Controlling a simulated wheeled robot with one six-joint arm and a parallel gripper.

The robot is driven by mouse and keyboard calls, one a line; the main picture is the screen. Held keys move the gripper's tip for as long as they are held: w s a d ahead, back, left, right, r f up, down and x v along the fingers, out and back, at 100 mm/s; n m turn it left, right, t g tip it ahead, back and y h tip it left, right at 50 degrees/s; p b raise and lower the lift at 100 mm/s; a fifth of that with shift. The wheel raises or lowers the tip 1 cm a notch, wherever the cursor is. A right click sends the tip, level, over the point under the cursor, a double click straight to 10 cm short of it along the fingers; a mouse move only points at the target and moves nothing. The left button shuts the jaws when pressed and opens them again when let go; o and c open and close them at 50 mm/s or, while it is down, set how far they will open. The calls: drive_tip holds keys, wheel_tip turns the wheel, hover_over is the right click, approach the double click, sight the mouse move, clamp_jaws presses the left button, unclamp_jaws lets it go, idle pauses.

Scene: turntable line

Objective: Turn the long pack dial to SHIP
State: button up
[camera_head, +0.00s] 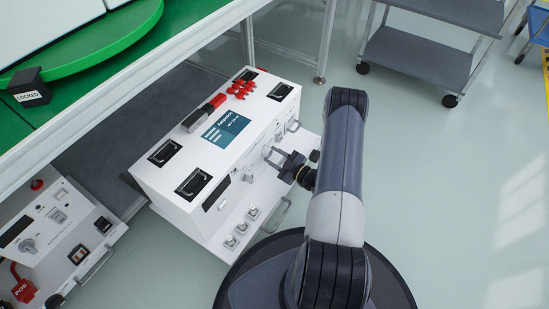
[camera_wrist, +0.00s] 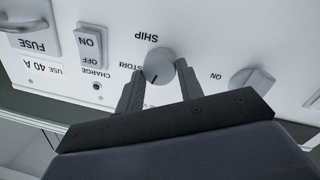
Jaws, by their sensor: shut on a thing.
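The dial is a round grey knob (camera_wrist: 157,65) on the white front panel, with the lettering SHIP above it and STORE, partly covered, to its left in the wrist view. A short dark mark shows on the knob's lower part, pointing away from SHIP. My gripper (camera_wrist: 160,70) is shut on the knob, one dark finger on each side. In the head view my gripper (camera_head: 274,161) reaches the front of the white box (camera_head: 160,188), and the knob (camera_head: 266,151) shows just at its fingertips.
A second grey knob (camera_wrist: 253,82) sits right of my gripper in the wrist view. An ON/OFF switch (camera_wrist: 90,45) and a fuse handle (camera_wrist: 25,24) are to the left. A grey cart (camera_head: 420,55) stands behind, with open floor at right.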

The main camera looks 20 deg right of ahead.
drive_tip(key=m+b, duration=0.1)
drive_tip(key=m, duration=0.5)
drive_tip(key=shift+d+g, duration=0.1)
drive_tip(key=shift+g, duration=0.3)
drive_tip(key=m, duration=0.5)
drive_tip(key=shift+w+d+m+g+y+b, duration=0.1)
drive_tip(key=shift+m+g+y+b, duration=0.2)
drive_tip(key=shift+m+y, duration=0.1)
drive_tip(key=m, duration=0.5)
drive_tip(key=shift+d+m+g+y, duration=0.1)
drive_tip(key=shift+m+g+y, duration=0.2)
drive_tip(key=shift+m+y, duration=0.1)
drive_tip(key=m, duration=0.4)
drive_tip(key=shift+w+m+y, duration=0.1)
drive_tip(key=shift+m+y, duration=0.3)
drive_tip(key=o, duration=1)
drive_tip(key=p+v, duration=0.3)
drive_tip(key=v, duration=0.8)
drive_tip(key=shift+w, duration=0.1)
